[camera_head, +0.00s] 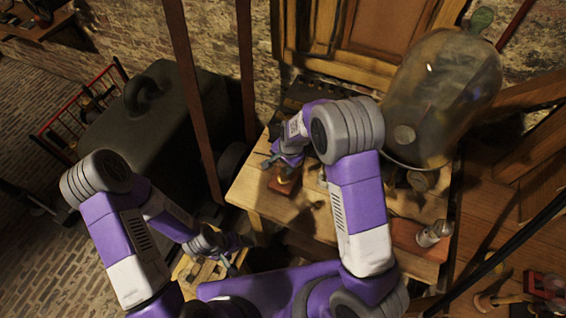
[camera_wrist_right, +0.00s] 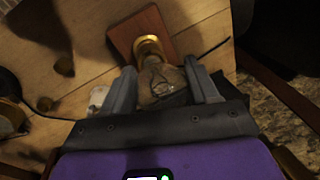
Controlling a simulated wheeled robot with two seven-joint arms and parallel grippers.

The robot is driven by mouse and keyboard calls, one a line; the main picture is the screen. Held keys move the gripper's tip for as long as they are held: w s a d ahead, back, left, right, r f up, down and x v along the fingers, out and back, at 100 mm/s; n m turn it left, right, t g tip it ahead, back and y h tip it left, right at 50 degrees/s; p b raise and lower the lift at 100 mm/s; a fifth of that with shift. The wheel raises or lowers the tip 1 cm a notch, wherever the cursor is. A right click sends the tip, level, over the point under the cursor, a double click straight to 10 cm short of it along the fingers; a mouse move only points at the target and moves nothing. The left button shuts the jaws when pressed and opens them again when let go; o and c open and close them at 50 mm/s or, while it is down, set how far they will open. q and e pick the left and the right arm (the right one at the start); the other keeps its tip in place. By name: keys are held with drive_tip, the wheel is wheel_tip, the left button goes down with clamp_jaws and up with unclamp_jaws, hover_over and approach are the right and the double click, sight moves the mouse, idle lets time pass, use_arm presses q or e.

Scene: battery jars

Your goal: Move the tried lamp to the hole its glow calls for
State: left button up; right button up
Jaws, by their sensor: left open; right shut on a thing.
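My right gripper (camera_head: 281,160) is over the table and shut on a glass lamp. In the right wrist view the lamp's clear bulb (camera_wrist_right: 163,88) sits between the two fingers, with a wire loop visible inside and no clear glow. Its end meets a brass socket (camera_wrist_right: 150,47) on a red-brown wooden block (camera_wrist_right: 122,36); I cannot tell whether it is seated. The block (camera_head: 284,184) also shows in the head view. My left gripper (camera_head: 230,260) is open and empty, low at the front, near a pale wooden piece with dark holes (camera_head: 190,271).
A large glass vessel (camera_head: 445,90) stands at the table's back right. A second red-brown block (camera_head: 408,237) lies at the right edge beside an upright glass and metal object (camera_head: 433,234). The wooden table (camera_head: 255,203) has some bare room. A dark case (camera_head: 150,135) stands left.

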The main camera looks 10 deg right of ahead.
drive_tip(key=n+b, duration=0.1)
drive_tip(key=n, duration=0.2)
drive_tip(key=shift+d+f+n+g+b, duration=0.1)
drive_tip(key=shift+d+n+g+b, duration=0.05)
drive_tip(key=shift+n+g+b, duration=0.2)
drive_tip(key=shift+n+g+y, duration=0.25)
drive_tip(key=shift+n+y, duration=0.15)
drive_tip(key=shift+n, duration=0.95)
drive_tip(key=shift+b, duration=0.35)
drive_tip(key=shift+n, duration=0.8)
drive_tip(key=n+g, duration=0.1)
drive_tip(key=n, duration=0.3)
drive_tip(key=shift+d+n, duration=0.15)
drive_tip(key=shift+n, duration=0.25)
drive_tip(key=n+g, duration=0.1)
drive_tip(key=n, duration=0.4)
drive_tip(key=shift+d+n+h, duration=0.15)
drive_tip(key=shift+n+h, duration=0.15)
drive_tip(key=shift+r, duration=0.4)
drive_tip(key=shift+r+p, duration=0.65)
drive_tip(key=shift+r, duration=0.2)
